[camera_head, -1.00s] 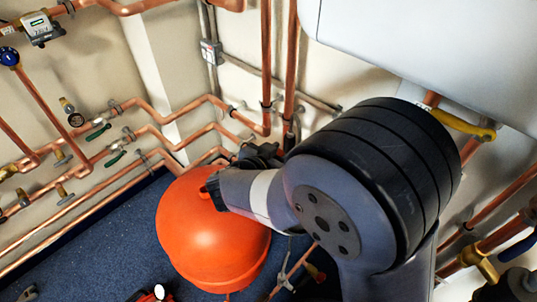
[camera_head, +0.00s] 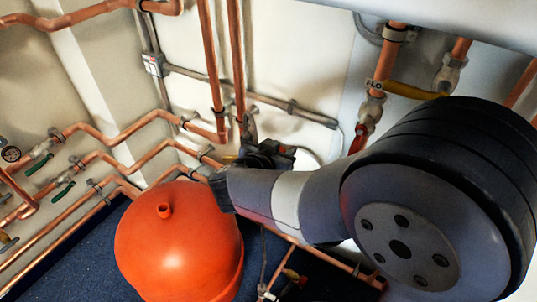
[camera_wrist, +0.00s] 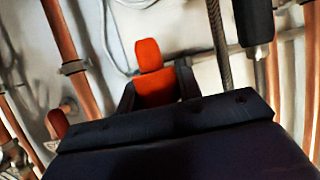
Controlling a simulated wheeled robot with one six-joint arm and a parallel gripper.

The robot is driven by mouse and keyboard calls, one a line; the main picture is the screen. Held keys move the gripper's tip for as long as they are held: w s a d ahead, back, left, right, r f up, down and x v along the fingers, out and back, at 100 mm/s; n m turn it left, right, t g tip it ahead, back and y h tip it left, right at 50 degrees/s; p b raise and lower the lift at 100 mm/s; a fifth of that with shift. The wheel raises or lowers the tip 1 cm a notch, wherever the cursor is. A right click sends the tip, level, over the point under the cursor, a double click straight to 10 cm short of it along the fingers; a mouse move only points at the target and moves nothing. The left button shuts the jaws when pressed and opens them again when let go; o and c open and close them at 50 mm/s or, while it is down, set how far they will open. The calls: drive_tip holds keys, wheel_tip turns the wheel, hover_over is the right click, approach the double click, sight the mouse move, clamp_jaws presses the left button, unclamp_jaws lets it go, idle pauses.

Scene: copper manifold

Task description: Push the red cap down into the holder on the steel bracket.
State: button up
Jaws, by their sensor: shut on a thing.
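My gripper (camera_wrist: 156,84) is shut on the red cap (camera_wrist: 150,56), which stands up between its two dark fingers in the wrist view. In the head view my gripper (camera_head: 264,156) is dark and small, in front of the wall pipes and just right of the orange vessel; the cap cannot be made out there. I cannot pick out the steel bracket or its holder for certain in either view. Whether the cap touches anything beyond the fingers cannot be told.
A large orange vessel (camera_head: 175,245) stands below left of my gripper on the blue floor. Copper pipes (camera_head: 210,60) run along the wall behind. A red-handled valve (camera_head: 359,138) hangs to the right, below a yellow handle (camera_head: 408,90).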

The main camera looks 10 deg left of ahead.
drive_tip(key=shift+h, duration=0.3)
drive_tip(key=f+b, duration=0.4)
drive_tip(key=f, duration=0.4)
drive_tip(key=d+f+b, duration=0.1)
drive_tip(key=f+b, duration=0.4)
drive_tip(key=f, duration=0.4)
drive_tip(key=d+f+b, duration=0.1)
drive_tip(key=f+b, duration=0.4)
drive_tip(key=f, duration=0.4)
drive_tip(key=shift+w+d, duration=0.15)
drive_tip(key=shift+w, duration=0.25)
drive_tip(key=shift+f+b, duration=0.45)
drive_tip(key=shift+f, duration=0.1)
drive_tip(key=shift+f, duration=0.2)
drive_tip(key=shift+f+b, duration=0.55)
drive_tip(key=shift+f, duration=0.7)
drive_tip(key=shift+f, duration=0.75)
idle(0.4)
drive_tip(key=o, duration=1)
